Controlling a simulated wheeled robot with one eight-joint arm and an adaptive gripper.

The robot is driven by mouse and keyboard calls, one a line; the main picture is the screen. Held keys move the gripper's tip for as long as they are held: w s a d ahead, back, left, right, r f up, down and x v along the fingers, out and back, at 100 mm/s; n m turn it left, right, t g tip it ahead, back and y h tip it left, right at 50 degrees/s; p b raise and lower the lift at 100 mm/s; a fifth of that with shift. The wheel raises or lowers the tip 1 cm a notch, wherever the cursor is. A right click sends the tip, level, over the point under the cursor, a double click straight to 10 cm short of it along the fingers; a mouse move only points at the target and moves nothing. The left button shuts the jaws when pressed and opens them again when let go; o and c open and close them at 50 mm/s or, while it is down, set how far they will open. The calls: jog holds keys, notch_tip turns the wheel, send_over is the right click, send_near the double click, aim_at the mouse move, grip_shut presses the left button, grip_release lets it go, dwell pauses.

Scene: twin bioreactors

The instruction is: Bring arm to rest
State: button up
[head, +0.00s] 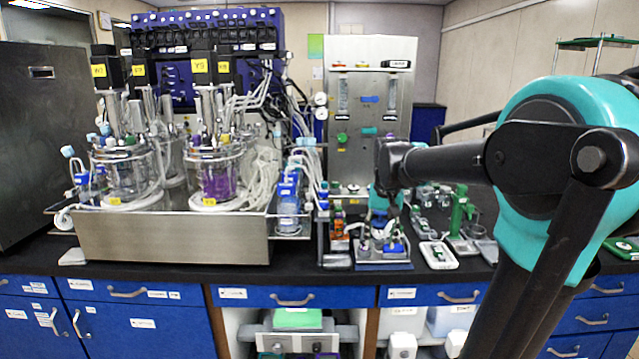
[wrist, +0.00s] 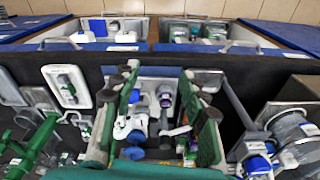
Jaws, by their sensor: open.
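My arm reaches in from the right in the head view, with its dark forearm stretched out to the left over the black bench. My gripper (head: 390,215) hangs at the end of it, pointing down above a small rack of bottles (head: 383,262) near the bench's front edge. In the wrist view my gripper (wrist: 162,88) shows two dark green fingers spread apart. Small white and purple-marked items (wrist: 165,97) show between the fingers, and I see nothing held. Whether the fingers touch the rack is hard to tell.
Glass bioreactor vessels (head: 217,178) stand in a steel tray (head: 170,238) to the left. A steel flow-meter panel (head: 368,110) rises behind my gripper. A white tray (head: 438,256) and a green stand (head: 460,215) are to its right. Blue drawers (head: 290,297) line the front.

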jog(key=s+d+f+n+t, duration=0.2)
jog(key=s+f, duration=1.5)
jog(key=f, duration=0.1)
jog(key=shift+d+f+t, duration=0.3)
jog(key=shift+f+t, duration=0.05)
jog(key=shift+t, duration=0.05)
